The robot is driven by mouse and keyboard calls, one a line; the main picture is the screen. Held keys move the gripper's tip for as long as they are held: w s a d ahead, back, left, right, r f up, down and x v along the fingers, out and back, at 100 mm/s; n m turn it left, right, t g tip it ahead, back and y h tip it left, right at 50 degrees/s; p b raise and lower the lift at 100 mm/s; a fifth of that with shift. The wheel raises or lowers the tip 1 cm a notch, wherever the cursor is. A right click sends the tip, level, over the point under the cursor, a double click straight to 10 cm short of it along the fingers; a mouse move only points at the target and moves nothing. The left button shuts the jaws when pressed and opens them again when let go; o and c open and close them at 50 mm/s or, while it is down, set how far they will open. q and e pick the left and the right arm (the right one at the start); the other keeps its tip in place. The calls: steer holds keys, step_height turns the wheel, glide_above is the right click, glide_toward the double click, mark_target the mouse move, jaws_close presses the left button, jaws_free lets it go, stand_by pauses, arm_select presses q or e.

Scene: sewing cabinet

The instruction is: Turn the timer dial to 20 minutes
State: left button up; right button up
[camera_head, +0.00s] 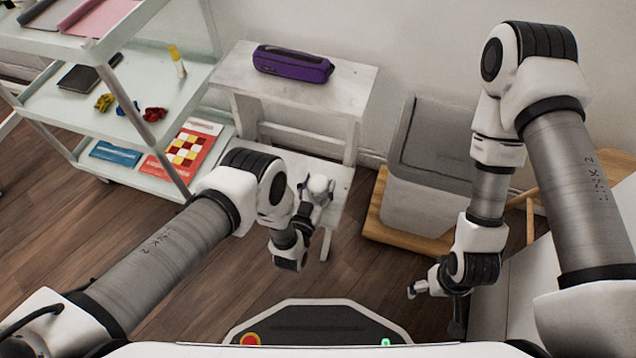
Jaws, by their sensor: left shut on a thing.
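A small white rounded thing (319,184), which looks like the timer, is at the lower step of the white step stool. Its dial and markings are too small to read. My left gripper (312,194) reaches over the lower step and is shut on this white thing. The fingers and wrist cover part of it. My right gripper (412,291) hangs low at the right, well apart from the stool. Its fingers are small and seen from the side, so I cannot tell whether they are open.
The white step stool (222,75) carries a purple case (292,64) on top. A pale shelf cart (40,98) with books and small coloured items stands left. A grey bin (425,200) on a wooden base stands right of the stool. Wooden floor shows between.

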arm_select(q)
steer(key=shift+w+a+f+m+g+h, duration=0.1)
steer(key=shift+m+g+h, duration=0.2)
steer(key=shift+m+h, duration=0.5)
steer(key=shift+m+g+h+b, duration=0.3)
steer(key=shift+g+h, duration=0.1)
steer(key=shift+h, duration=0.4)
steer(key=o, duration=1.2)
steer(key=v, duration=1.2)
